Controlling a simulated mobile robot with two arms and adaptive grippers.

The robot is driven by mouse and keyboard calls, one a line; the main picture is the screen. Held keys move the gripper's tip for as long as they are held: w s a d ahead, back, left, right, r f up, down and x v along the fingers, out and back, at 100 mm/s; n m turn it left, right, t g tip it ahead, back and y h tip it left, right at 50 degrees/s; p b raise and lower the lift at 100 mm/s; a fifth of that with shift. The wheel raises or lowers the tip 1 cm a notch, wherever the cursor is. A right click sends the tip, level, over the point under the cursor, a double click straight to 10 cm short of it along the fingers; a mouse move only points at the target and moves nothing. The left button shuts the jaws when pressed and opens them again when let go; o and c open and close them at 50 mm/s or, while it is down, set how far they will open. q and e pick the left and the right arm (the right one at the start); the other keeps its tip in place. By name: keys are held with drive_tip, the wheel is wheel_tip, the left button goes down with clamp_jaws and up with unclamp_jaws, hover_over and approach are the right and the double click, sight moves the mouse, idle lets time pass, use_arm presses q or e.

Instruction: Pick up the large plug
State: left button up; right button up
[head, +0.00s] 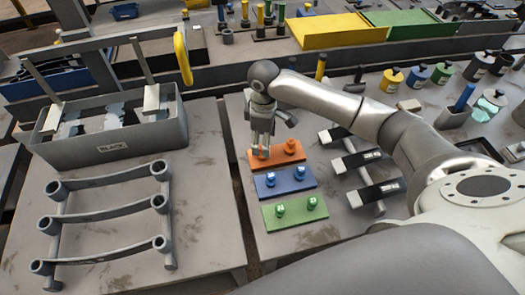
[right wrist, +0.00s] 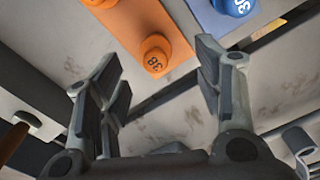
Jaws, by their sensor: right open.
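My right gripper (head: 262,146) is open above the left end of an orange plate (head: 277,157) in the head view. The plate carries two orange plugs; the right one (head: 290,147) shows clear, the left one is mostly hidden by the fingers. In the right wrist view, an orange plug marked 38 (right wrist: 154,54) shows in the gap between the open fingers (right wrist: 162,75), and no finger visibly touches it. I cannot tell which plug is the large one. My left gripper is out of view.
A grey bin labelled BLACK (head: 110,140) and a grey rack with curved bars (head: 105,215) stand on the left table. A rack of black bars (head: 362,160) stands right of the plates. Several small containers (head: 417,74) stand at the back right.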

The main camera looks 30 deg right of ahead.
drive_tip(key=shift+f, duration=0.85)
drive_tip(key=f, duration=0.1)
drive_tip(key=f+p, duration=0.1)
drive_tip(key=f, duration=0.1)
drive_tip(key=f+p, duration=0.1)
drive_tip(key=shift+w+f, duration=0.35)
drive_tip(key=shift+f, duration=0.3)
drive_tip(key=shift+c, duration=0.3)
drive_tip(key=c, duration=0.9)
